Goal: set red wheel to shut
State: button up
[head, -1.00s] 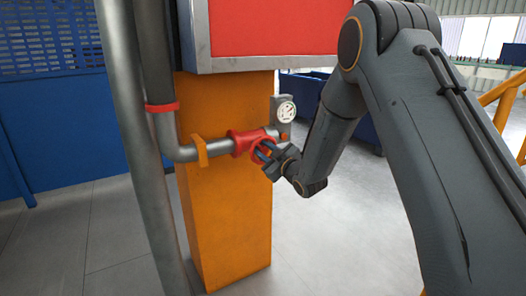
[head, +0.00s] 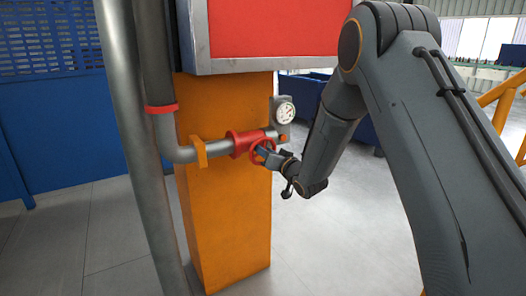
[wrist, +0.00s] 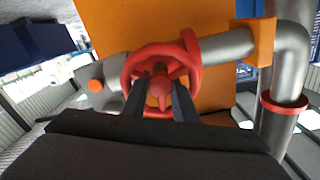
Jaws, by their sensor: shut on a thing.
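The red wheel (head: 264,152) sits on the red valve body (head: 245,142) of a grey pipe, in front of the orange post. In the wrist view the red wheel (wrist: 161,50) shows face-on, with spokes and a round red hub. My gripper (head: 264,154) is at the wheel from the right. In the wrist view the two dark fingers of my gripper (wrist: 162,98) reach the lower part of the wheel, one on each side of the hub. They are shut on the wheel. The fingers hide part of its lower rim.
A round gauge (head: 286,112) stands on the pipe just above and right of the wheel. The orange post (head: 230,220) is close behind. A vertical grey pipe (head: 140,150) stands at left, and a red panel (head: 275,28) hangs above. Open floor lies at right.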

jog(key=m, duration=0.5)
jog(key=shift+d+f+m+p, duration=0.1)
jog(key=shift+m+p, duration=0.2)
jog(key=m, duration=0.4)
jog(key=shift+f+m+p, duration=0.1)
jog(key=shift+m+p, duration=0.2)
jog(key=shift+p, duration=0.05)
jog(key=o, duration=0.8)
jog(key=shift+c, duration=0.2)
jog(key=v, duration=0.7)
jog(key=shift+s+d+b, duration=0.25)
jog(key=shift+s+b, duration=0.05)
jog(key=shift+b, duration=0.1)
